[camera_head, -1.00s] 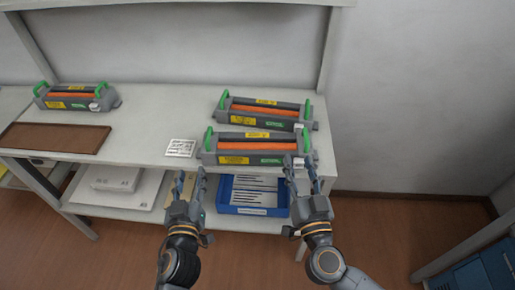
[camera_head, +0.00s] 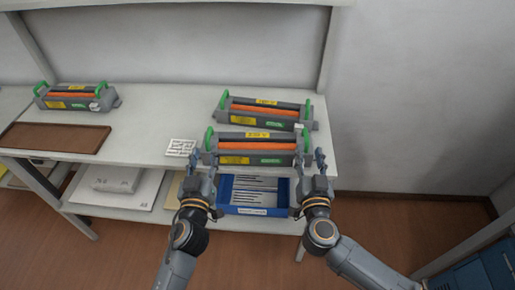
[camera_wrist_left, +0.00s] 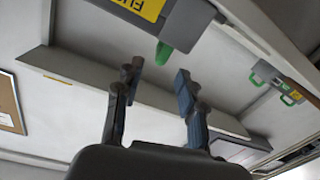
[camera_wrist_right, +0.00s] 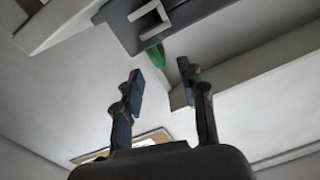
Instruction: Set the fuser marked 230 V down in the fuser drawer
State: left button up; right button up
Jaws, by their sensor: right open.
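Three grey fusers with orange rollers, green end handles and yellow labels lie on the white bench: a front right one (camera_head: 250,147), one behind it (camera_head: 265,111) and one at the far left (camera_head: 75,97). Their voltage marks are too small to read. My left gripper (camera_head: 203,160) is open and empty at the front fuser's left end; in the left wrist view a green handle (camera_wrist_left: 163,52) lies just beyond its fingertips. My right gripper (camera_head: 310,160) is open and empty at the right end; a green handle (camera_wrist_right: 155,56) shows beyond its fingertips. I cannot identify the fuser drawer.
A brown tray (camera_head: 55,127) lies on the bench's left part and a white printed card (camera_head: 181,147) left of the front fuser. Below, a blue bin (camera_head: 252,211) with papers and a white box (camera_head: 116,179) sit on the shelf. A blue unit stands lower right.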

aim_at(207, 142)
pick_arm(q)
jog(key=w, duration=0.8)
jog(key=shift+d, duration=0.1)
pick_arm(e)
jog(key=w, duration=0.8)
jog(key=shift+d, duration=0.15)
pick_arm(q)
grip_shut()
pick_arm(e)
grip_shut()
pick_arm(q)
jog(key=shift+w+r, duration=0.1)
jog(key=shift+r, duration=0.15)
pick_arm(e)
jog(key=shift+r, duration=0.25)
